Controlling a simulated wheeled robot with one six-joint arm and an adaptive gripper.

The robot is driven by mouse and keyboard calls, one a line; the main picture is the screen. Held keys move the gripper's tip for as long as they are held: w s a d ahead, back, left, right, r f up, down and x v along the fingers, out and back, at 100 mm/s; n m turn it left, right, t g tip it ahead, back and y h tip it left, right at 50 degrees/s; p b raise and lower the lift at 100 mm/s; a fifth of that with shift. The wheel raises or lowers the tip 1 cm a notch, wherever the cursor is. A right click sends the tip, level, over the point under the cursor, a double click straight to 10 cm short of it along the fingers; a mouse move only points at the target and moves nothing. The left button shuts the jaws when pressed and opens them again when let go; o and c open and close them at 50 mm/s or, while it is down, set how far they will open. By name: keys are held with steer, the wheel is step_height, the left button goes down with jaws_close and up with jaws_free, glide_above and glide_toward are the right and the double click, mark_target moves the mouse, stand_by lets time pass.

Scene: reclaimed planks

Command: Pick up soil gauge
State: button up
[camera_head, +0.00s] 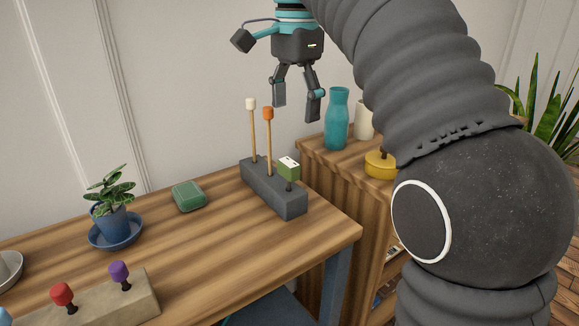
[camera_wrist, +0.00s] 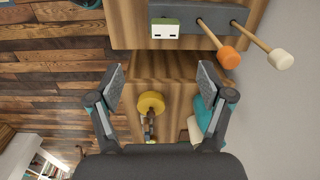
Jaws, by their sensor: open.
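A dark grey block (camera_head: 262,187) stands on the wooden table and holds several upright tools. The one at its near end, with a green head and a pale face with two dark marks (camera_head: 288,170) on a short black stem, looks like the soil gauge. In the wrist view its head (camera_wrist: 165,29) is at the top, ahead of the fingers. My gripper (camera_head: 297,106) is open and empty, raised above the tools and apart from them. In the wrist view the open fingers (camera_wrist: 161,78) frame the lower wooden top, with the block (camera_wrist: 190,40) beyond.
Beside the gauge stand sticks with an orange cap (camera_head: 268,113) and a white cap (camera_head: 251,104). A green box (camera_head: 188,197) and potted plant (camera_head: 111,215) stand left.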

mark_target(289, 162)
steer(key=shift+m, duration=0.3)
steer(key=f, duration=0.4)
steer(key=f+b, duration=0.1)
steer(key=f, duration=0.3)
steer(key=a+f, duration=0.1)
steer(key=f, duration=0.4)
steer(key=shift+w, duration=0.4)
steer(key=c, duration=1.3)
